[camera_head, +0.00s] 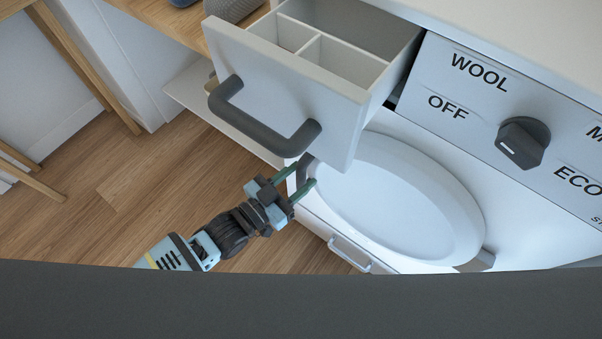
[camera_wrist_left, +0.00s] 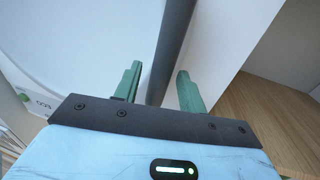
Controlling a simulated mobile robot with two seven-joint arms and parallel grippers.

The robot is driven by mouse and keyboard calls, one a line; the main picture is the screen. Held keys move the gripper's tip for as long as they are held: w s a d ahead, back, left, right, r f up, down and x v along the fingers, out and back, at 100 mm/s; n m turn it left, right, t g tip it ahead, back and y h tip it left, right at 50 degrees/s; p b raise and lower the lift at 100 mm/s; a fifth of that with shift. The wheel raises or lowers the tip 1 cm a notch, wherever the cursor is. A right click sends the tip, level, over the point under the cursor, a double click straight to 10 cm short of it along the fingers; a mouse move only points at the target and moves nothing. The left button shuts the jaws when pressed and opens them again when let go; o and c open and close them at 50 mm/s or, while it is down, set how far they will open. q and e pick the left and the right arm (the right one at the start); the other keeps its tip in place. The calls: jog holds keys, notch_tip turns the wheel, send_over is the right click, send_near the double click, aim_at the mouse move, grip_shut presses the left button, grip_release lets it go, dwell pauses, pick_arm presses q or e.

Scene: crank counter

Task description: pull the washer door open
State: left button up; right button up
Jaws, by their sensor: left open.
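The washer door (camera_head: 400,200) is a white round door on the washer's front. It appears shut. Its dark grey handle (camera_head: 303,168) is at the door's left edge, partly hidden by the open drawer and my gripper. My left gripper (camera_head: 304,174) is open, with its green fingers at the handle. In the left wrist view, the dark handle bar (camera_wrist_left: 174,45) runs between the two fingers of the open gripper (camera_wrist_left: 159,72). I cannot tell if a finger touches it. My right gripper is not in view.
A white divided drawer (camera_head: 345,68) is pulled out above the door, with a dark handle (camera_head: 265,120) close above my gripper. A dial (camera_head: 523,142) is on the washer panel at right. A small handle (camera_head: 350,253) is below the door. Wooden floor (camera_head: 150,190) lies open at left.

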pick_arm(q)
jog(key=shift+w+d, duration=0.4)
jog(key=shift+d, duration=0.05)
grip_shut()
